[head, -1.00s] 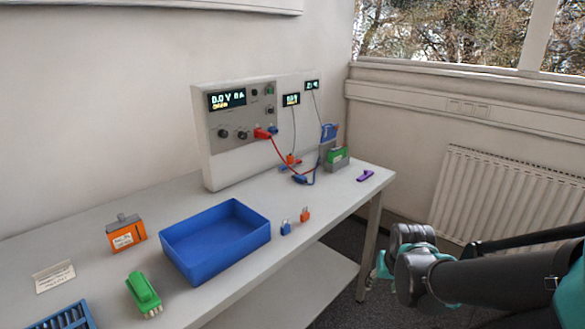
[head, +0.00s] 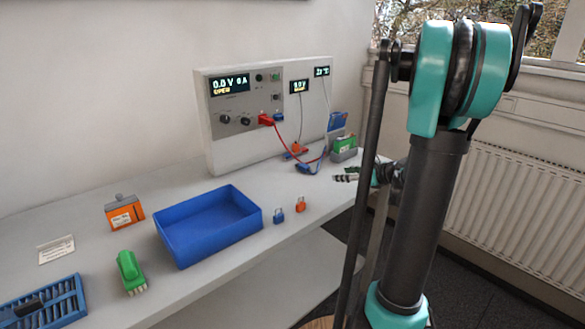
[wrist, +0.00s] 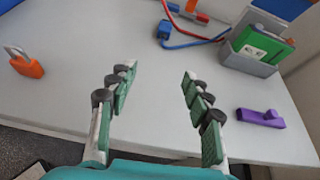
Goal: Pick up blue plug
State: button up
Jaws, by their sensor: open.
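The blue plug (head: 303,168) lies on the table in front of the cycler, on the end of a blue cable. In the wrist view the blue plug (wrist: 164,29) is near the top, beyond the open fingers and apart from them. My gripper (wrist: 160,74) is open, with nothing between its fingers. In the head view my gripper (head: 346,177) is at the table's right end, to the right of the plug, partly hidden by my arm.
A grey holder with a green block (wrist: 262,42) stands right of the plug. A purple piece (wrist: 259,118) lies near my right finger. The cycler (head: 212,130) stands behind.

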jog(key=shift+w+d+r+m, duration=0.15)
jog(key=shift+w+m, duration=0.15)
jog(key=shift+w, duration=0.15)
send_near(308, 169)
jog(key=shift+w+a+f, duration=0.25)
jog(key=shift+w+f, duration=0.15)
jog(key=shift+f, duration=0.1)
jog(key=shift+w+a+f, duration=0.2)
jog(key=shift+w+f, duration=0.2)
jog(key=shift+f, duration=0.15)
jog(key=shift+r+x, duration=0.2)
jog(key=shift+x, duration=1.15)
jog(key=shift+r+x, duration=0.15)
jog(key=shift+x, duration=1.2)
jog(key=shift+w+a, duration=0.1)
jog(key=shift+a, duration=0.15)
grip_shut()
